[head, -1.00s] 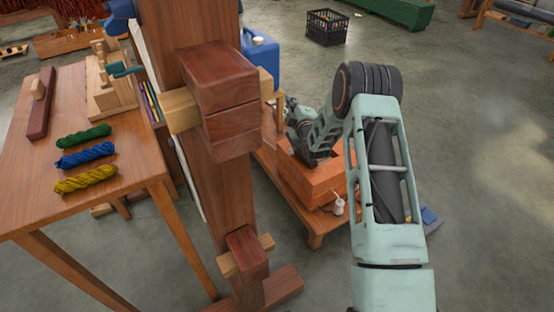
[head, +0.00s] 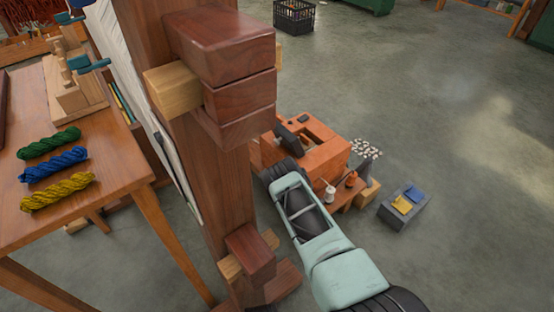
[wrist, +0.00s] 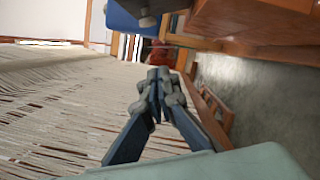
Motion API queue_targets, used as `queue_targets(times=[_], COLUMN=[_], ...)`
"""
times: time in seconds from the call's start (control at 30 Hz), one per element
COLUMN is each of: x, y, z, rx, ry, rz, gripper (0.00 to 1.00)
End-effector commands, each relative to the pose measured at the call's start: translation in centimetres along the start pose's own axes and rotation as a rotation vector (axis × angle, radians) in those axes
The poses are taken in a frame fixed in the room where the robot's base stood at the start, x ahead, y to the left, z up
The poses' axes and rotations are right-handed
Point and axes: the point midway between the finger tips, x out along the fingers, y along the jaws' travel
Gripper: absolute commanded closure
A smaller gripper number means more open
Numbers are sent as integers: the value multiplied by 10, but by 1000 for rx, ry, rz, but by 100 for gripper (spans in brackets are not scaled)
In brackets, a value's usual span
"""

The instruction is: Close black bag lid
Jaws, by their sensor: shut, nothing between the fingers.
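I cannot make out a black bag or its lid in either view. My gripper (wrist: 158,92) is in the middle of the wrist view, with its fingertips together and nothing between them. It is beside a stretch of pale threads (wrist: 60,105).
A thick wooden post (head: 185,130) with protruding blocks stands close in front. A table (head: 110,195) with green, blue and yellow skeins is at left. An orange box (head: 325,158) and a grey box (head: 404,212) lie beyond my arm.

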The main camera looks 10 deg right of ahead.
Motion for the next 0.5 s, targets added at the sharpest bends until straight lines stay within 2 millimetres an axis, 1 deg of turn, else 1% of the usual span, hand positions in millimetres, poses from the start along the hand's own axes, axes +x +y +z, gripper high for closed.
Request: queue_targets(times=[0.17,0.5], x=[26,98], y=[1,-1], z=[0,-1], rx=[1,2], ry=[-1,-1], rz=[6,5], gripper=[100,100])
